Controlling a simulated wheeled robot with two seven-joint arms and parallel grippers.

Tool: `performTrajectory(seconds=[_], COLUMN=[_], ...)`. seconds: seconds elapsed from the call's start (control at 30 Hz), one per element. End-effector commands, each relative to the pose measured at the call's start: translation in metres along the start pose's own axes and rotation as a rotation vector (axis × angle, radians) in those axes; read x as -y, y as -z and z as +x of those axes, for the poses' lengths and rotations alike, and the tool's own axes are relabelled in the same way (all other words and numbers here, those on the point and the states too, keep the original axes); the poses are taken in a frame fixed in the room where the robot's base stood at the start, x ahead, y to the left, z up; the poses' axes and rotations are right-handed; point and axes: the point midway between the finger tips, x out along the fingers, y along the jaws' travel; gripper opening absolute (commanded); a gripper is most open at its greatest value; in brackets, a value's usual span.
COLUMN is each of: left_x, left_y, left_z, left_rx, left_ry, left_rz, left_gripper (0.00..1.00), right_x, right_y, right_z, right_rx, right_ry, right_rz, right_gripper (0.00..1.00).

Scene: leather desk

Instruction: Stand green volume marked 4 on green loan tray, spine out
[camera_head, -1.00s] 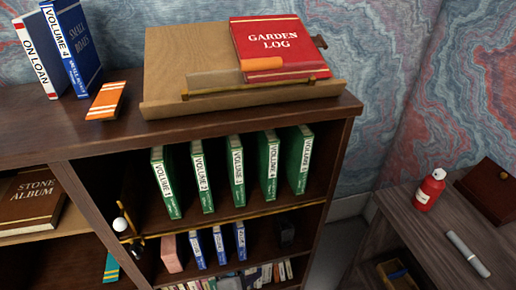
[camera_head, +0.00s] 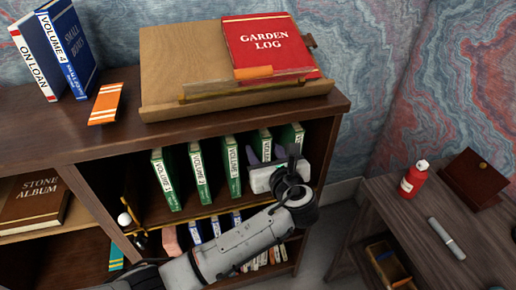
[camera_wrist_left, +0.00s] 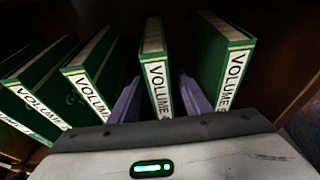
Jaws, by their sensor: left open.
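Several green volumes stand upright in a row on the upper shelf, white spine labels facing out. The fourth from the left (camera_head: 262,141) is partly covered by my left gripper (camera_head: 266,154); its number is hidden now. In the left wrist view, the two purple fingers of the left gripper (camera_wrist_left: 159,98) are open, one on each side of this green volume (camera_wrist_left: 156,58), whose label reads VOLUME with the digit cut off. I cannot tell whether the fingers touch it. My right gripper is not in view. No green loan tray shows.
Neighbouring green volumes (camera_head: 232,167) (camera_head: 291,137) stand close on both sides, with narrow gaps. A sloped stand with a red Garden Log (camera_head: 268,46) sits on the cabinet top. A side table with a red bottle (camera_head: 414,178) is at right.

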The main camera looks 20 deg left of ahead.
Motion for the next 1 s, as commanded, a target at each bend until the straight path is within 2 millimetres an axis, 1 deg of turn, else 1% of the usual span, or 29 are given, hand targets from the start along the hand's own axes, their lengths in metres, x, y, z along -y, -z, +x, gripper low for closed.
performTrajectory(seconds=[0.13,0.3,0.4,0.5,0.7,0.77,0.8,0.97,1.0], left_x=[0.0,0.001,0.001,0.001,0.001,0.001,0.001,0.001,0.001], left_y=[0.001,0.003,0.003,0.003,0.003,0.003,0.003,0.003,0.003], left_z=[0.011,0.038,0.05,0.055,0.056,0.056,0.056,0.055,0.055], left_rx=[0.0,-0.001,-0.001,-0.002,-0.002,-0.002,-0.002,-0.003,-0.003], left_ry=[-0.001,-0.001,0.001,0.001,0.002,0.002,0.002,0.002,0.002], left_rz=[0.0,0.0,0.0,-0.001,-0.002,-0.002,-0.002,-0.001,-0.001], left_gripper=[0.44,0.44,0.44,0.44,0.44,0.35,0.29,0.02,0.0], right_x=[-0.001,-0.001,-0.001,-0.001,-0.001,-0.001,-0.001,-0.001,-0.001], right_y=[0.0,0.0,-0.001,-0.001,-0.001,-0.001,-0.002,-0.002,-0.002], right_z=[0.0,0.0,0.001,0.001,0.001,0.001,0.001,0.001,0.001], right_rx=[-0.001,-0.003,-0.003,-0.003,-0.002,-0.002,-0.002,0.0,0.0], right_ry=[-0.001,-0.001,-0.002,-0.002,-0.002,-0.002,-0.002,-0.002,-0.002], right_rz=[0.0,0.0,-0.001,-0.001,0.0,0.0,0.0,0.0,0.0], right_gripper=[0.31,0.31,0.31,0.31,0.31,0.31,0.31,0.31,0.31])
